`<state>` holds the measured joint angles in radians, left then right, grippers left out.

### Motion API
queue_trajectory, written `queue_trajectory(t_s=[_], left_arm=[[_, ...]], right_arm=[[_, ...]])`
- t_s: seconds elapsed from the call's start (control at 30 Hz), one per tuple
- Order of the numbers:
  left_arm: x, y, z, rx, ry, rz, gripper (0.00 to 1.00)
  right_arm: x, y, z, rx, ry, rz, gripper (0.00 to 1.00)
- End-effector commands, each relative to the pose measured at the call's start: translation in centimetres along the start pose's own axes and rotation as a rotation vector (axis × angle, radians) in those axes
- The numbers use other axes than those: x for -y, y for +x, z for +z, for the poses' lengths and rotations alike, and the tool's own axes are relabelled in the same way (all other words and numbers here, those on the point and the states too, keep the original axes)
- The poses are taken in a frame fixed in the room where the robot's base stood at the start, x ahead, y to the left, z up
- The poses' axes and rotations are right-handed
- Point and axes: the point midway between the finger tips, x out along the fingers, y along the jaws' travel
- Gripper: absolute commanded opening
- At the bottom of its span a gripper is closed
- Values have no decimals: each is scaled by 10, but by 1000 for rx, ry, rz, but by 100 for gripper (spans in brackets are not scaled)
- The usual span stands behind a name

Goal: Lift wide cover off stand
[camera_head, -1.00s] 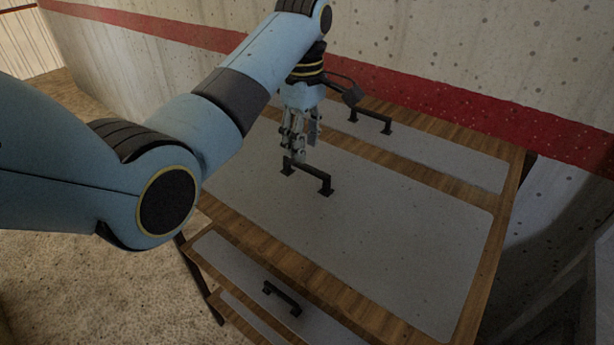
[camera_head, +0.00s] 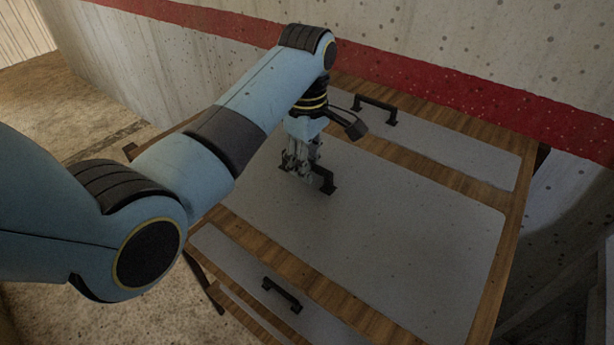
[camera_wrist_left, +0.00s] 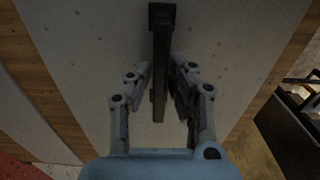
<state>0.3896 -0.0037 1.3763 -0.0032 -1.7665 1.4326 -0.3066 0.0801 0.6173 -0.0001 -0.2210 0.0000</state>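The wide cover (camera_head: 400,230) is a large grey speckled panel lying flat on the wooden stand (camera_head: 492,270). It has a black bar handle (camera_head: 328,180) on top. My left gripper (camera_head: 299,172) is down at this handle and hides part of it. In the left wrist view the handle (camera_wrist_left: 162,60) runs between the two fingers of the gripper (camera_wrist_left: 160,85). The right finger is close to the bar and a gap shows on the left, so the fingers look open around it. My right gripper is not in view.
A narrow grey panel with a black handle (camera_head: 374,108) lies along the back of the stand, by the wall with a red stripe (camera_head: 480,98). Another narrow panel with a handle (camera_head: 282,295) is at the front. Wood strips separate the panels.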

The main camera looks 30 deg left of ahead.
Motion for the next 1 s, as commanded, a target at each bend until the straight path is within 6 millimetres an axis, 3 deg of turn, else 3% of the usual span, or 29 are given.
queue_trajectory(t_s=[0.13,0.77,1.0], left_arm=[[0,0,0,0,0,0,0],[-2,-2,0,-1,0,3,0],[-10,-14,-4,-2,5,4,0]], right_arm=[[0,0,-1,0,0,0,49],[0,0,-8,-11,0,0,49],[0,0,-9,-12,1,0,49]])
